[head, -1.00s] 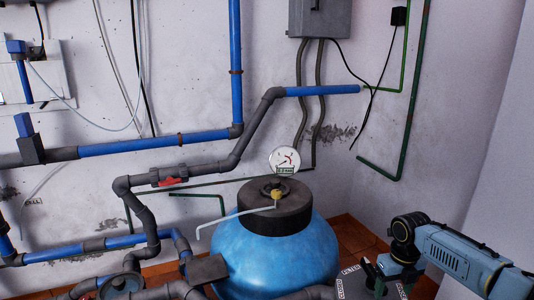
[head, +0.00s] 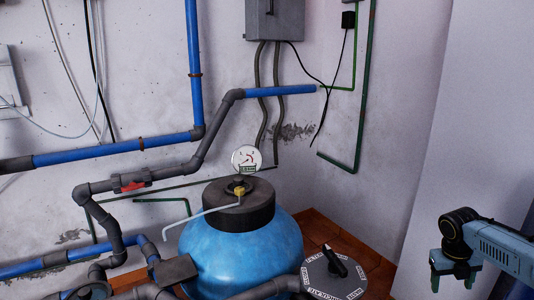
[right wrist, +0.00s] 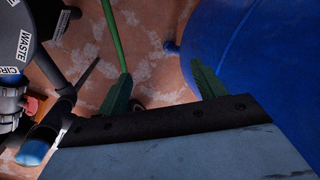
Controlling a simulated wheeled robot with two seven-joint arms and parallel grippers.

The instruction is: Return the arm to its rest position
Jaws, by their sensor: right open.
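My right arm, pale blue with a black wrist joint, comes in from the right edge of the head view. Its gripper (head: 455,267) points down with green fingers, to the right of the round grey valve head (head: 320,277) and apart from it. In the right wrist view the gripper (right wrist: 163,88) has its two green fingers spread, with nothing held between them. My left gripper is not in view.
A blue tank (head: 235,248) with a black collar and a gauge (head: 246,159) stands left of the valve head. Blue and grey pipes (head: 110,150) run along the wall. Wall and floor close in behind my right arm; a pale wall panel (head: 470,120) rises at right.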

